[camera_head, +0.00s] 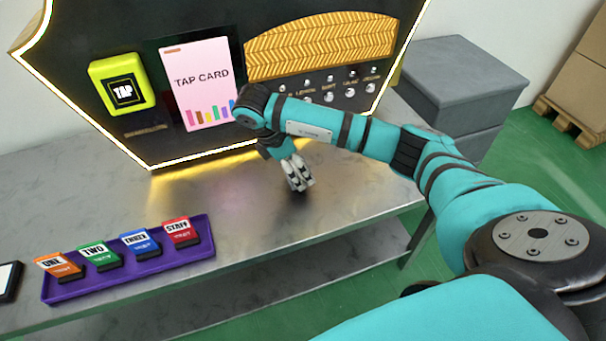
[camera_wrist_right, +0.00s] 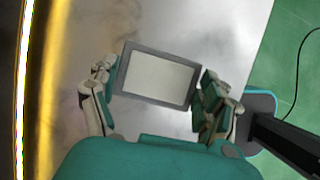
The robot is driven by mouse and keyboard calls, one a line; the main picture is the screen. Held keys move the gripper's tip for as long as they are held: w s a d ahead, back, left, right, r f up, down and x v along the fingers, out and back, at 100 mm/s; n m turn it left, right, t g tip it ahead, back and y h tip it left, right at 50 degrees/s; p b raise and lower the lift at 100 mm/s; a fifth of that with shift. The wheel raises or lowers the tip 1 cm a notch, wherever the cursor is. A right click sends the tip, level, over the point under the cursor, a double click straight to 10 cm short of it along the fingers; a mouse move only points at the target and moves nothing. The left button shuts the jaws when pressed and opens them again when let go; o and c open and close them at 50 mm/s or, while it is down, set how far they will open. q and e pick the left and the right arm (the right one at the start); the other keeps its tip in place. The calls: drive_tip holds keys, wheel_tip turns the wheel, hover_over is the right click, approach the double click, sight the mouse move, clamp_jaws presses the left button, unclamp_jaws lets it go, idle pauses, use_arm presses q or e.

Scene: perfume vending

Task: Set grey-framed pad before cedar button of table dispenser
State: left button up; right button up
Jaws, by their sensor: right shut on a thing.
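The grey-framed pad (camera_wrist_right: 157,77), with a pale face, sits between the fingers of my right gripper (camera_wrist_right: 155,95) in the wrist view. That gripper is shut on it. In the head view my right gripper (camera_head: 299,184) points down over the metal table in front of the dispenser, and the pad is hidden there. I cannot tell whether the pad touches the table. The dispenser (camera_head: 155,55) is a black panel with lit edges. Its row of round buttons (camera_head: 330,97) is under a gold patterned strip, partly behind my arm; the labels are too small to read surely. My left gripper is not in view.
The panel carries a yellow TAP reader (camera_head: 122,86) and a pink TAP CARD sign (camera_head: 200,85). A purple tray (camera_head: 130,277) holds several coloured cards at the front left. A black-framed pad (camera_head: 8,280) lies at the left edge. The metal table (camera_head: 360,190) is clear right of my gripper.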

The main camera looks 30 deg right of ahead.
drive_tip(key=shift+w+d, duration=0.25)
drive_tip(key=shift+d, duration=0.85)
drive_tip(key=shift+d+f, duration=0.1)
drive_tip(key=shift+f, duration=0.1)
wheel_tip(320, 180, down, 3)
drive_tip(key=shift+f, duration=0.2)
drive_tip(key=o, duration=1)
drive_tip(key=shift+c, duration=0.2)
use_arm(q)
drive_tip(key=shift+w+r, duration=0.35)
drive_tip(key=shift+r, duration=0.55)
use_arm(e)
drive_tip(key=shift+r, duration=0.1)
